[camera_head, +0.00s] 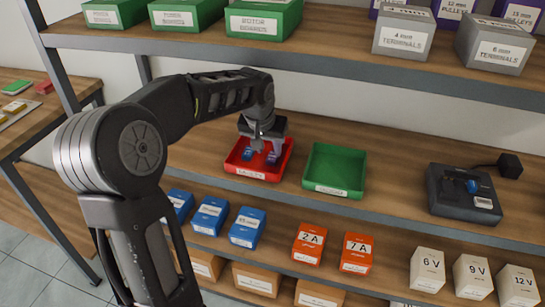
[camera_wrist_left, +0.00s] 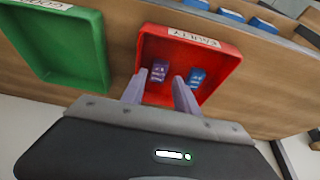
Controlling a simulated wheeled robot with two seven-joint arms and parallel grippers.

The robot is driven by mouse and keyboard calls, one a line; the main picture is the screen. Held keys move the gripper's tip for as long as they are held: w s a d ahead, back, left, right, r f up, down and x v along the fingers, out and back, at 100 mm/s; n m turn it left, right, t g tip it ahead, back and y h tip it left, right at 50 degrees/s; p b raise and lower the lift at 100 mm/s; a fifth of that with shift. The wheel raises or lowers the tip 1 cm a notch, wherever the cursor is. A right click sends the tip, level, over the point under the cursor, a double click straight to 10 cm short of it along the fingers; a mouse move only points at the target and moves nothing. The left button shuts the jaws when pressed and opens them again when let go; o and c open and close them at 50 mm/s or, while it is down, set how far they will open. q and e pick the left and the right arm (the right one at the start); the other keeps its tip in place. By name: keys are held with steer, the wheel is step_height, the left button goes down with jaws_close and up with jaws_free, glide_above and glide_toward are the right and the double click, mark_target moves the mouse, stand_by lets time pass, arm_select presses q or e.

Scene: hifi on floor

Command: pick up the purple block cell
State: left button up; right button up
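The purple block cell (camera_wrist_left: 158,72) lies in the red tray (camera_wrist_left: 228,52), whose label appears to read FAULTY. In the head view the purple cell (camera_head: 272,158) shows just under my left gripper (camera_head: 263,148). A blue block cell (camera_wrist_left: 196,76) lies beside it in the same tray. In the left wrist view my left gripper (camera_wrist_left: 158,82) has its two fingers apart, with the purple cell visible in the gap beyond the tips. Nothing is seen held. My right gripper is not in view.
A green tray (camera_head: 335,171), seen empty, stands right of the red one. A black device (camera_head: 463,194) holding a blue piece is farther right. Blue, orange and white boxes (camera_head: 427,270) line the shelf below. An upper shelf (camera_head: 340,57) with boxes runs above my arm.

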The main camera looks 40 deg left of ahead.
mark_target(272, 156)
arm_select(q)
steer(key=shift+w, duration=0.3)
steer(key=p+x, duration=0.1)
steer(key=x, duration=0.4)
steer(key=shift+w+a+f, duration=0.1)
steer(key=shift+w+a, duration=0.05)
jaws_close()
stand_by(0.5)
